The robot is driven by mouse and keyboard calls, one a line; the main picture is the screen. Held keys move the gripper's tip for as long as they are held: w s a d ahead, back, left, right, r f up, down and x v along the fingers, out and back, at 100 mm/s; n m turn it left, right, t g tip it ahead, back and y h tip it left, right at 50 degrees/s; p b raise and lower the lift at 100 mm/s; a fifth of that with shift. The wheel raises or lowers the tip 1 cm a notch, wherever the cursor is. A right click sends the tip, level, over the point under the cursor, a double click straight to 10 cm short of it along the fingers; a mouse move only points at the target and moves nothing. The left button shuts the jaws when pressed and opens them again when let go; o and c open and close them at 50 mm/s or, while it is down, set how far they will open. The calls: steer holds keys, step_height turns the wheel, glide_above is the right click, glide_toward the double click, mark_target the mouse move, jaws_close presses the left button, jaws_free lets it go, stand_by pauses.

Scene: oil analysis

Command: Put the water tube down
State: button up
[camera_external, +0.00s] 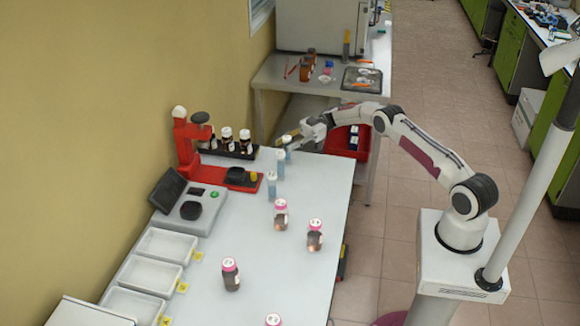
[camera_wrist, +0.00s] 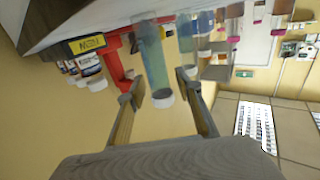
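A clear tube with bluish liquid and a pale cap (camera_external: 287,143) is upright at my gripper (camera_external: 297,138) near the table's far end. In the wrist view, which is turned over, this tube (camera_wrist: 155,62) lies between the two spread fingers of my gripper (camera_wrist: 159,86). Gaps show on both sides of it, so the fingers look open around or just behind it. I cannot tell whether its base touches the table. Two similar tubes, one nearer (camera_external: 280,163) and one nearer still (camera_external: 271,185), stand on the table. Which tube holds water is not readable.
A red device (camera_external: 187,150) and a black rack of brown bottles (camera_external: 226,150) stand to the left. Several pink-capped bottles (camera_external: 281,215) stand in the foreground. A scale (camera_external: 188,208) and white trays (camera_external: 165,244) line the wall.

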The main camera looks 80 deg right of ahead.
steer(key=shift+r, duration=0.15)
steer(key=shift+d, duration=0.15)
steer(key=v, duration=1.1)
stand_by(0.5)
steer(key=shift+s+d, duration=0.25)
steer(key=shift+s, duration=0.05)
stand_by(0.7)
